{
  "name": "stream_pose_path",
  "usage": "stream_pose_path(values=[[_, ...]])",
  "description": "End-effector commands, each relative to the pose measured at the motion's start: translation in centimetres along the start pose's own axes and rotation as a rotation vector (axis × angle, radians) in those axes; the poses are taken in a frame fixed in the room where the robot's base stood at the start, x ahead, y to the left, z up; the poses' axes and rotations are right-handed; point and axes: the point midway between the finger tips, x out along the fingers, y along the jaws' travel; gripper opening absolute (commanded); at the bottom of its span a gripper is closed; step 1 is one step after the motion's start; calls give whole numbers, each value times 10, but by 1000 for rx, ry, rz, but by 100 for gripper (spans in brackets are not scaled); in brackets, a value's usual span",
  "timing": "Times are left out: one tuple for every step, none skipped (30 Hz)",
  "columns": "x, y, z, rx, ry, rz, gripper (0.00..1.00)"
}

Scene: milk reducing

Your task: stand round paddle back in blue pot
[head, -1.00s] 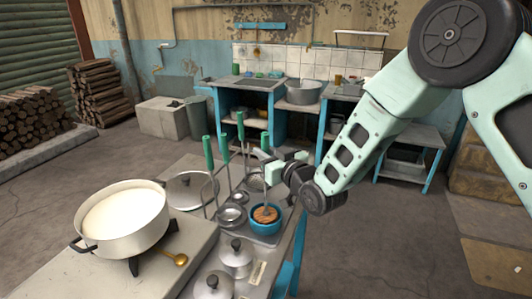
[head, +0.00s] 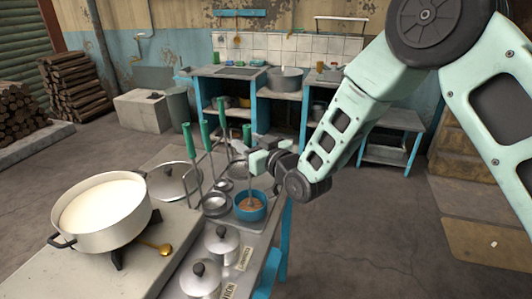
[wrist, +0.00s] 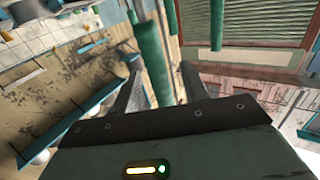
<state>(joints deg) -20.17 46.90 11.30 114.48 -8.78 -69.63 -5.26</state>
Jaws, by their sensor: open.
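The blue pot (head: 250,212) stands at the right end of the counter. A thin shaft (head: 249,186) rises upright from it, with a green handle (head: 247,133) above, which appears to be the paddle. A brown round patch (head: 249,203) shows inside the pot; I cannot tell whether it is the paddle's head or contents. My gripper (head: 245,147) is open over the pot, beside the handle. In the wrist view a green handle (wrist: 152,60) runs between the two open fingers; contact is not clear.
More green-handled tools (head: 190,142) stand left of my gripper. A big white pot of milk (head: 100,215) sits on the stove at left. Lidded pots (head: 221,240) stand at the front, and a lid (head: 174,180) lies behind. Open floor is at right.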

Motion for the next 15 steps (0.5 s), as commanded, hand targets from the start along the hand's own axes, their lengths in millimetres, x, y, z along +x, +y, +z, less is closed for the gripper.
stream_pose_path(values=[[-6,0,1,0,0,0,45],[-10,0,1,0,1,1,45],[-17,1,2,-1,0,1,45],[-23,1,2,0,-1,1,45],[-29,1,2,-1,0,1,45],[-38,0,2,-1,0,1,45],[-45,0,3,-1,0,0,45],[-52,0,2,-1,0,0,45],[-62,0,3,-1,0,1,45],[-69,0,2,-1,1,1,45],[-76,1,3,-1,0,1,45],[-86,0,2,-1,1,1,45],[-93,1,2,-1,1,1,45],[-100,0,3,-1,0,1,45],[-109,0,2,-1,1,1,45]])
